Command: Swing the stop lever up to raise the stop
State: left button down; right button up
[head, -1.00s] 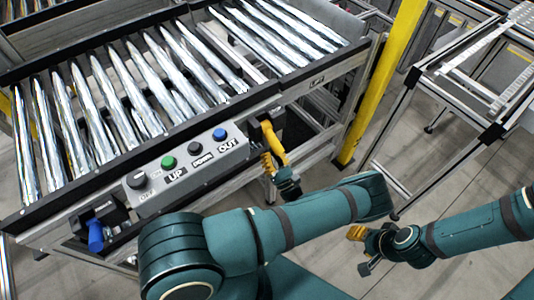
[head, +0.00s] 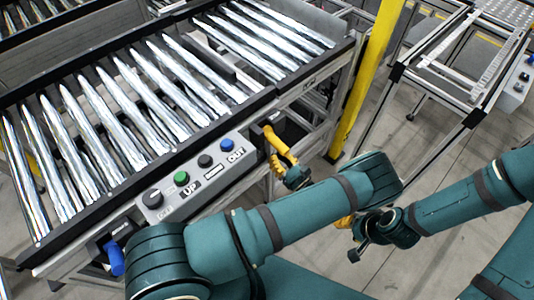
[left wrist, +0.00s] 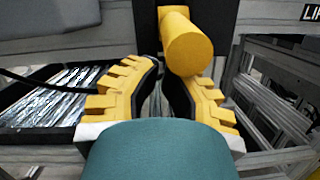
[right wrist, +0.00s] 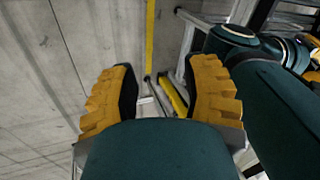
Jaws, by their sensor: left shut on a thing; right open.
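The stop lever (head: 278,141) is a yellow bar handle on a dark mount on the conveyor's side rail, right of the button panel. My left gripper (head: 283,165) is at this lever. In the left wrist view the lever's rounded yellow end (left wrist: 188,45) points toward the camera, near the tips of the left gripper's fingers (left wrist: 165,85), against the right one. The left gripper is shut on the lever. My right gripper (head: 349,237) hangs open and empty over the floor; the right wrist view shows nothing between its fingers (right wrist: 161,90).
The roller conveyor (head: 262,100) fills the left and back. Its panel (head: 200,176) has a knob and several buttons. A blue lever (head: 115,258) sits at its near left end.

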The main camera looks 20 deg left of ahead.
pick_arm(q)
jog(key=r+g+h+p, duration=0.1)
jog(key=r+h+p, duration=0.1)
jog(key=d+r+h+p, duration=0.1)
jog(key=r+p, duration=0.1)
jog(key=p, duration=0.1)
jog(key=shift+s+d+r+g+h, duration=0.1)
jog(key=shift+s+g+h, duration=0.05)
jog(key=shift+g+h, duration=0.25)
jog(key=shift+r, duration=0.25)
pick_arm(e)
notch_tip(320, 180, up, 6)
jog(key=w, duration=0.1)
jog(key=shift+w+a, duration=0.15)
jog(key=shift+w, duration=0.15)
pick_arm(q)
jog(key=shift+r+p, duration=0.1)
jog(key=shift+p, duration=0.2)
notch_tip(320, 180, up, 10)
send_over(281, 153)
jog(key=shift+s, duration=0.1)
